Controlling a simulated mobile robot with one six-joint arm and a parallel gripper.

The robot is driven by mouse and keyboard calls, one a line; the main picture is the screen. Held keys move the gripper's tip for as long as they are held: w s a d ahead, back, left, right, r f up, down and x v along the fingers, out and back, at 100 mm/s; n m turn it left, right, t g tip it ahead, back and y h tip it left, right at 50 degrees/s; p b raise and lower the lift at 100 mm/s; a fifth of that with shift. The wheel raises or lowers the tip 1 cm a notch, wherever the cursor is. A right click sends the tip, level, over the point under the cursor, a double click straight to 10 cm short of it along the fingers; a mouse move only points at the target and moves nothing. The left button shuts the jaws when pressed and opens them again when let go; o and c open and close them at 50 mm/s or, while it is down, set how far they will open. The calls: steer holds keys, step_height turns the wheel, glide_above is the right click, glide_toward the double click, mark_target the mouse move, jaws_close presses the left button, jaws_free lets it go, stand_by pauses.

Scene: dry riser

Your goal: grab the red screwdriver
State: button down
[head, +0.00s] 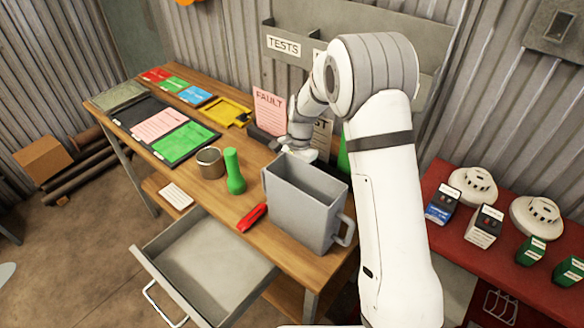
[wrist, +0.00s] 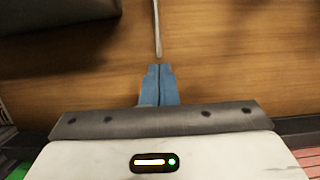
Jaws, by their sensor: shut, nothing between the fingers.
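The red screwdriver's short red handle (head: 252,217) lies on the wooden bench near its front edge, left of the grey jug (head: 306,207). In the wrist view, a thin metal rod (wrist: 157,28) points at my fingertips; it looks like the shaft, but its handle is out of that view. My gripper (wrist: 159,68) is shut and empty, its blue fingers together just short of the rod's end. In the head view my wrist is behind the jug, which hides the fingertips.
A green torch (head: 234,172) and a metal cup (head: 210,162) stand left of the handle. An open, empty drawer (head: 205,262) juts out in front. A FAULT sign (head: 269,111) and dark holders stand behind. A red bench (head: 468,232) with detectors is at right.

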steer(key=shift+s+a+b, duration=0.3)
steer(key=shift+s+a, duration=0.95)
steer(key=shift+s, duration=0.3)
steer(key=shift+w, duration=0.1)
